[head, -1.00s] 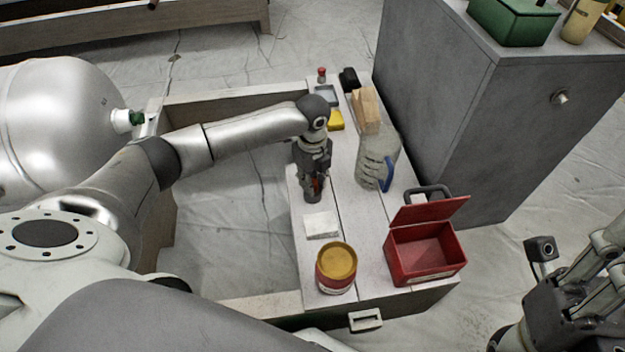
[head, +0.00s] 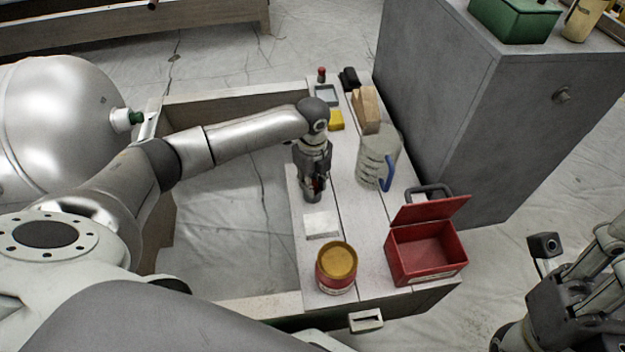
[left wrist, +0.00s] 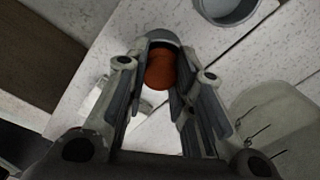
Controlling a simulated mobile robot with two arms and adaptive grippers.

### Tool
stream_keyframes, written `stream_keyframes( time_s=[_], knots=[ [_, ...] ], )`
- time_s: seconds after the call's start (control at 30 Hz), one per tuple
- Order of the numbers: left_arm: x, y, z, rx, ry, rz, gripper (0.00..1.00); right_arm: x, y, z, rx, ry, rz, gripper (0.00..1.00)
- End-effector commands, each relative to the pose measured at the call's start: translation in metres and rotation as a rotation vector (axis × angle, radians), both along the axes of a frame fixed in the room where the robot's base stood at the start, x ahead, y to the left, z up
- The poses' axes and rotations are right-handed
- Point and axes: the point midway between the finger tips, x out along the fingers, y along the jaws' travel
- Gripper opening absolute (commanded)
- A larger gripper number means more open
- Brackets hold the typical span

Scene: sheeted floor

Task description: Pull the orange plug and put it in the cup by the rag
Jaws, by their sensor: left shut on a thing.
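My left gripper (head: 314,190) points down over the bench and is shut on the orange plug (left wrist: 160,72).
A clear jug (head: 374,160) with a blue handle stands right of the gripper. An open red box (head: 425,255) and a tin with a yellow top (head: 337,268) stand at the near end.

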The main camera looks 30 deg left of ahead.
Motion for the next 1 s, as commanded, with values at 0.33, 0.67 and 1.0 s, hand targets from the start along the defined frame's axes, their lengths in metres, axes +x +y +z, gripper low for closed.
stream_keyframes(
  time_s=[0.33, 0.67, 1.0],
  knots=[
    [0.0, 0.0, -0.002, 0.0, 0.0, 0.0, 0.48, 0.001, 0.0, 0.001, -0.001, 0.001, 0.0, 0.34],
    [0.0, 0.0, 0.001, 0.0, -0.001, 0.0, 0.48, 0.001, -0.001, 0.002, 0.004, -0.007, -0.002, 0.34],
    [0.001, 0.0, 0.061, 0.0, -0.004, -0.002, 0.48, 0.0, 0.0, 0.001, 0.001, -0.004, -0.001, 0.34]
  ],
)
